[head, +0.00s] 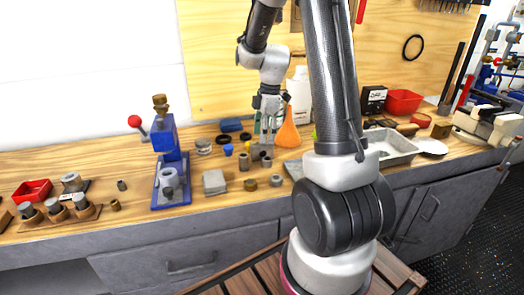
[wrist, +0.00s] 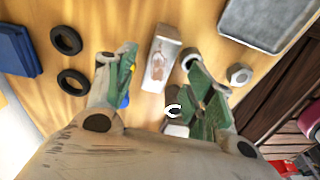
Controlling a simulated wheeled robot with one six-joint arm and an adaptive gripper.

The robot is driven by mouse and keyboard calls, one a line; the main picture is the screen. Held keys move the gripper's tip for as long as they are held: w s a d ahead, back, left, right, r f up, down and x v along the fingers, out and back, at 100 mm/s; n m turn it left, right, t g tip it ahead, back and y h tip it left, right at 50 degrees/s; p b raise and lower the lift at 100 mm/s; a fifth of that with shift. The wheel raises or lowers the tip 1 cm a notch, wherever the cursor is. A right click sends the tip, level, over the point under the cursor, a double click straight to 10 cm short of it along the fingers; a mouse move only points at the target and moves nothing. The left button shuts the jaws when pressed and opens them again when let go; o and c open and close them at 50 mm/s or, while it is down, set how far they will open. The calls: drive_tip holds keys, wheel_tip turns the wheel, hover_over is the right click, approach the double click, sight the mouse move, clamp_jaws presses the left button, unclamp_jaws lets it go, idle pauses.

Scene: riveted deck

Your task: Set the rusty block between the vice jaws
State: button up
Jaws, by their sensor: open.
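A pale metal block with a brownish, rust-like patch (wrist: 160,62) lies on the wooden bench in the wrist view, between and beyond my fingertips. My gripper (head: 267,138) points down over the middle of the bench among small parts. In the wrist view its two green-padded fingers (wrist: 161,78) are apart, with nothing held between them. I cannot clearly pick out this block under the gripper in the head view. A cream vice (head: 490,127) stands at the far right end of the bench in the head view. Its jaw gap is hard to make out.
Several rings and nuts lie close around the gripper. A blue press (head: 168,165) is to the left. A grey metal tray (head: 391,146) and red bin (head: 404,101) lie toward the vice.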

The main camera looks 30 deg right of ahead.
sight(262, 150)
drive_tip(key=f, duration=0.3)
drive_tip(key=shift+w+a+f, duration=0.15)
drive_tip(key=shift+a+f, duration=0.1)
drive_tip(key=shift+a, duration=0.05)
drive_tip(key=shift+c, duration=0.4)
clamp_jaws()
drive_tip(key=shift+r, duration=0.15)
